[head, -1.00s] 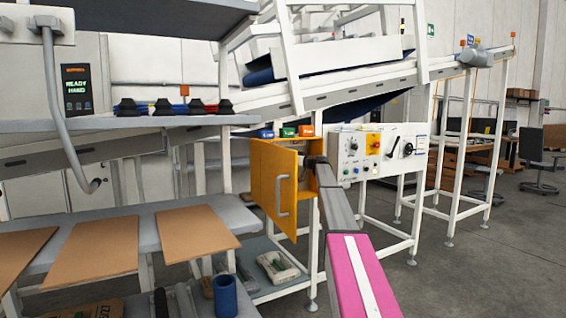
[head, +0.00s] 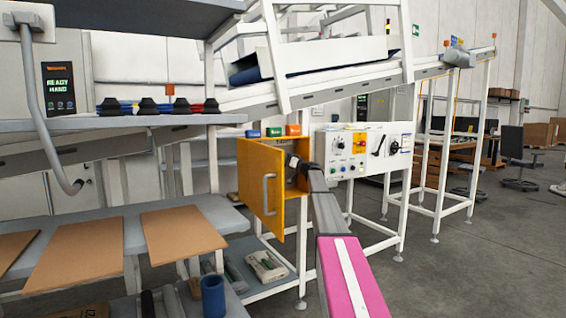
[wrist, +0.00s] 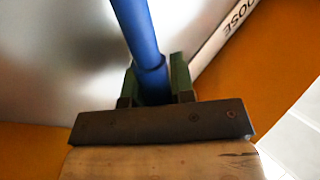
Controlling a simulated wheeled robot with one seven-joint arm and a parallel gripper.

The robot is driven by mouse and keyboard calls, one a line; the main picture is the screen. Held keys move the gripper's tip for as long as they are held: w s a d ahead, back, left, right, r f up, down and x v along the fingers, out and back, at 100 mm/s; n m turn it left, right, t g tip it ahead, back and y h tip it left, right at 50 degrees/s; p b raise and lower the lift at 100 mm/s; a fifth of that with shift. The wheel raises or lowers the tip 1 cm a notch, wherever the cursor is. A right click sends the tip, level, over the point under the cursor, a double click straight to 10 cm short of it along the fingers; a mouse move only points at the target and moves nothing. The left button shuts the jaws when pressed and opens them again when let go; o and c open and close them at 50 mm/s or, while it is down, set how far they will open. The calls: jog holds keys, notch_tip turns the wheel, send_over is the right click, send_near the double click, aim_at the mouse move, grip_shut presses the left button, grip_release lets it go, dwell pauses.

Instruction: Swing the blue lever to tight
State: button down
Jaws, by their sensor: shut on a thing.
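The blue lever (wrist: 138,30) shows in the wrist view as a blue rod running from the top edge down between the fingers. My gripper (wrist: 155,84) is shut on its lower visible part, with one dark green finger on each side. A white label strip (wrist: 228,32) with letters reading "OOSE" lies to the right of the lever. In the head view my arm reaches into an open orange cabinet (head: 262,185), where my gripper and the lever are hidden. The lever's far end is out of the wrist view.
The cabinet's open door carries a grey handle (head: 268,195) and stands left of my arm. A white control panel (head: 365,150) with knobs is to the right. Brown boards lie on a grey table (head: 125,225) at the left. Open floor (head: 470,265) is at the right.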

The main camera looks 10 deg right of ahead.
jog(key=shift+d, duration=0.15)
jog(key=c, duration=1)
grip_release()
jog(key=shift+f, duration=0.1)
jog(key=shift+o, duration=0.2)
